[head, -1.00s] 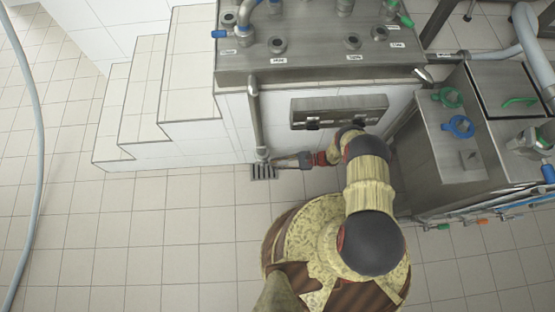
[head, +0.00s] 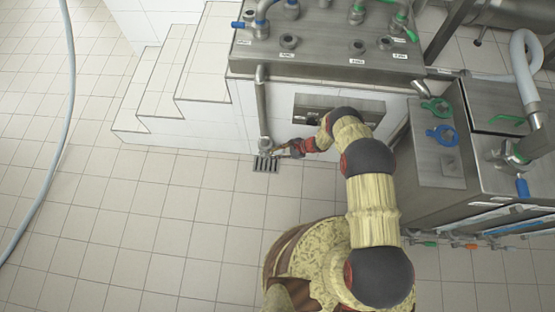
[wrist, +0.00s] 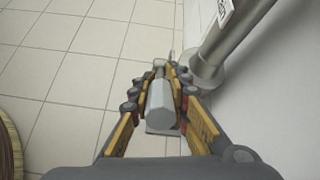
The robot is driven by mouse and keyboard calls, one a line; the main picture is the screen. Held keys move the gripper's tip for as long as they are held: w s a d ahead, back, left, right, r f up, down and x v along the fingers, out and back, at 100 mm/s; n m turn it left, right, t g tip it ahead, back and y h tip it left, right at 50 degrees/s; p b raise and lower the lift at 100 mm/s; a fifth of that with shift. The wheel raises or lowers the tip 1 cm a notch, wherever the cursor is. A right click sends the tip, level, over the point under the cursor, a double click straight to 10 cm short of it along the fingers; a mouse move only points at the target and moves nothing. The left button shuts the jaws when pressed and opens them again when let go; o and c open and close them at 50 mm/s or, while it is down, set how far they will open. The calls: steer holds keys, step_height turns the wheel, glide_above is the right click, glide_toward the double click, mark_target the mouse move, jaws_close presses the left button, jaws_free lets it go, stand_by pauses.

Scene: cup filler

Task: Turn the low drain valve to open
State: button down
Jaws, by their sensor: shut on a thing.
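The low drain valve (head: 265,143) is at the foot of the vertical steel drain pipe (head: 261,100), just above the floor drain grate. My gripper (head: 276,152) reaches it from the right, low by the tiled wall. In the wrist view my gripper (wrist: 171,76) has its fingers on both sides of a pale grey valve handle (wrist: 160,105), shut on it. The pipe's lower end (wrist: 208,70) stands just right of the fingertips. The fingers hide part of the valve, and the handle's exact angle is hard to tell in the head view.
The floor grate (head: 265,165) lies below the valve. Tiled steps (head: 160,105) rise on the left, and a steel counter (head: 330,62) is above. A steel cabinet (head: 425,180) stands on the right. A hose (head: 70,110) lies far left. The front left floor is clear.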

steer(key=shift+w+r, duration=0.1)
stand_by(0.3)
steer(key=c, duration=1.9)
jaws_free()
steer(key=shift+o, duration=1.3)
steer(key=shift+w, duration=0.1)
steer(key=shift+s, duration=0.2)
steer(key=shift+d, duration=0.1)
